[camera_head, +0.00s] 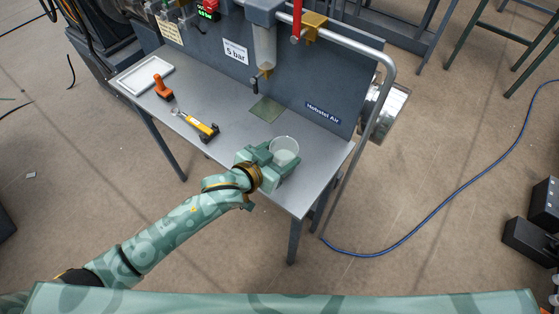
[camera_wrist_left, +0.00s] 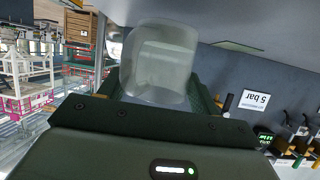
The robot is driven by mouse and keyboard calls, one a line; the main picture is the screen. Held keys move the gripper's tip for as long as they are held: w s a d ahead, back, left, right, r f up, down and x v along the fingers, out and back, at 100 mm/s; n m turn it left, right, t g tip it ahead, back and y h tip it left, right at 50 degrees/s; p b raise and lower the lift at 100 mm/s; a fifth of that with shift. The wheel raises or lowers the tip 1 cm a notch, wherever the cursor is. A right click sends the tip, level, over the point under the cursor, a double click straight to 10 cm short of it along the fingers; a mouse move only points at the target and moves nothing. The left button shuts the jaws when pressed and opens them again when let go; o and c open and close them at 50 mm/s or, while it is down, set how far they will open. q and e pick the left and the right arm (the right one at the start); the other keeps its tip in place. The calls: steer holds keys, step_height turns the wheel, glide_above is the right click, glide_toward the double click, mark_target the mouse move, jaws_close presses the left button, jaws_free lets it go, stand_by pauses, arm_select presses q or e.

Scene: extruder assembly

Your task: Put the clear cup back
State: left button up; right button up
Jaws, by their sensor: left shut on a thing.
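The clear cup (camera_head: 285,148) is a see-through tumbler at the front right part of the grey table (camera_head: 222,140). My left gripper (camera_head: 279,160) is shut on the cup at the table's right end. In the left wrist view the cup (camera_wrist_left: 160,62) stands out beyond the gripper body, between the fingers, which are mostly hidden. I cannot tell whether the cup's base touches the table. A green square mat (camera_head: 267,109) lies on the table behind the cup, below the clear filter bowl (camera_head: 265,48). My right gripper is not in view.
A yellow-and-black tool (camera_head: 201,127), an orange-and-black tool (camera_head: 162,88) and a white tray (camera_head: 146,76) lie on the left of the table. A grey pipe (camera_head: 388,75) runs down the right side. A blue hose (camera_head: 440,205) lies on the floor.

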arm_select(q)
step_height(320, 180, down, 3)
steer(key=shift+r+b, duration=0.2)
steer(key=shift+b, duration=0.15)
steer(key=shift+r, duration=0.15)
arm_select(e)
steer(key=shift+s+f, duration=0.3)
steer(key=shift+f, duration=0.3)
arm_select(q)
steer(key=o, duration=1)
